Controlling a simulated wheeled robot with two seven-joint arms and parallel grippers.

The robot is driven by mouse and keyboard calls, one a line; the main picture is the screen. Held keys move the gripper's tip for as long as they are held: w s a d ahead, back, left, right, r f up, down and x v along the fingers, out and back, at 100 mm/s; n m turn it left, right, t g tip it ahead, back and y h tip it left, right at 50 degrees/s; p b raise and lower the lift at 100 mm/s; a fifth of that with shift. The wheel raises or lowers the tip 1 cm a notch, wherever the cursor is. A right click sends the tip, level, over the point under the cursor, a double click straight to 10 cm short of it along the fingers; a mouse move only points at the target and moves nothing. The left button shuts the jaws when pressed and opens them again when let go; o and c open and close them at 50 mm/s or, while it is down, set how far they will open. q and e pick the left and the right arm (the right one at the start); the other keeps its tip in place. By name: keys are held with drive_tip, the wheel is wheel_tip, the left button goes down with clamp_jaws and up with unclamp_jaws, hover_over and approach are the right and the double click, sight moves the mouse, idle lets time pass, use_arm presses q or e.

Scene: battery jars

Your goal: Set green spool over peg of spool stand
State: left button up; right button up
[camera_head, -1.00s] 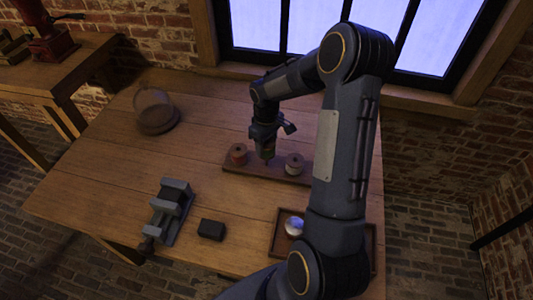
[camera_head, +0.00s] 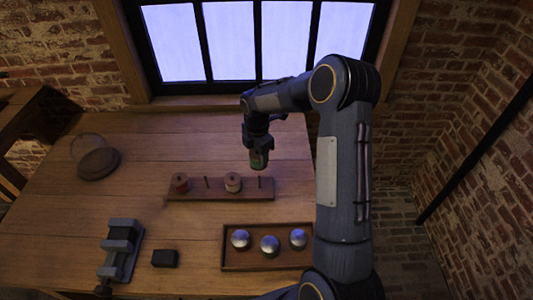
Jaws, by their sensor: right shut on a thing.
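The green spool (camera_head: 259,160) is held in my right gripper (camera_head: 259,148), which is shut on it and points down. The wooden spool stand (camera_head: 220,192) lies across the table. It carries a red spool (camera_head: 181,183) near its left end and a pale spool (camera_head: 233,182) right of its middle. A bare peg (camera_head: 207,182) stands between them, and another bare peg (camera_head: 260,182) stands at the right end. The green spool appears above and slightly behind the right-end peg, apart from it; its exact height is unclear. My left gripper is out of view.
A tray (camera_head: 266,269) with three shiny, silvery domed things is in front of the stand. A grey vise (camera_head: 121,250) and a dark block (camera_head: 165,258) are at front left. A round dark base with a glass cover (camera_head: 98,163) is at back left. The table between is clear.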

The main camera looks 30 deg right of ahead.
drive_tip(key=shift+f+b, duration=4.55)
drive_tip(key=shift+f, duration=2)
drive_tip(key=o, duration=1.1)
drive_tip(key=shift+o, duration=0.2)
